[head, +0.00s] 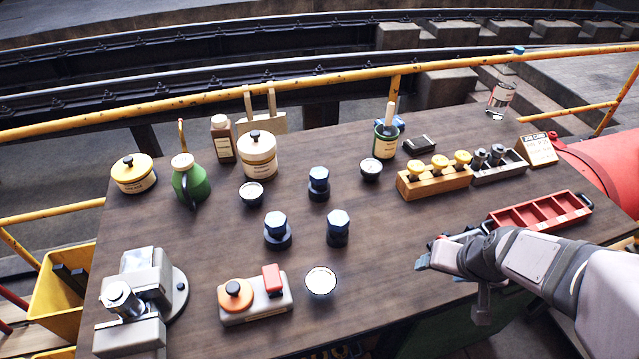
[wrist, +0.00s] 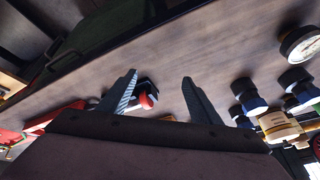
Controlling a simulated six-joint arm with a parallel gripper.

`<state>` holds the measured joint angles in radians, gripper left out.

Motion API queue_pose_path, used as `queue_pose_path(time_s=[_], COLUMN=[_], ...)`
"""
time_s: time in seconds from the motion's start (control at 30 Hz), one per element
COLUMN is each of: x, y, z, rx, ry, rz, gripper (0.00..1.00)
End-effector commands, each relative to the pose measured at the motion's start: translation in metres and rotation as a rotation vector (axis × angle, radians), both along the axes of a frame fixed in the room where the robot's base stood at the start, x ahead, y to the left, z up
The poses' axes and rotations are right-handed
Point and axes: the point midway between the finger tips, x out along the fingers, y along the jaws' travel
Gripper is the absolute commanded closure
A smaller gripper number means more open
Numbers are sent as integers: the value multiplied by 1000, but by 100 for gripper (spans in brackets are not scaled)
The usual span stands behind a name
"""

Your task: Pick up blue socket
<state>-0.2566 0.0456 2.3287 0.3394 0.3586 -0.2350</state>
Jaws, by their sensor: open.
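I cannot tell which is the blue socket. Blue-and-black pieces also show at the right of the wrist view (wrist: 247,97). My gripper (head: 424,262) is right of them in the head view, over the table's right part. Its two fingers (wrist: 158,88) are apart with nothing held. A small red and black thing (wrist: 147,98) shows beside the left finger in the wrist view.
A red compartment tray (head: 540,212) lies behind my gripper. A wooden block with yellow knobs (head: 435,182) stands behind. A round white gauge (head: 321,281) and a grey box with orange and red buttons (head: 254,297) are at the front. The table between gripper and blue-topped pieces is clear.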

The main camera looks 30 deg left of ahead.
Motion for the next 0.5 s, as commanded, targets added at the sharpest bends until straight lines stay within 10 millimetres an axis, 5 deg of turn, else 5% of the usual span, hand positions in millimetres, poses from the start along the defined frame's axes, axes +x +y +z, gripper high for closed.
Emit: queue_pose_path(time_s=[0.03,0.1,0.2,0.33,0.5], x=[29,66,103,120,106], y=[42,96,169,248,312], z=[9,28,55,81,93], rx=[39,90,142,166,130], ry=[-96,-238,-423,-615,-754], rz=[47,82,99,71,-4], gripper=[42,42,42,42,42])
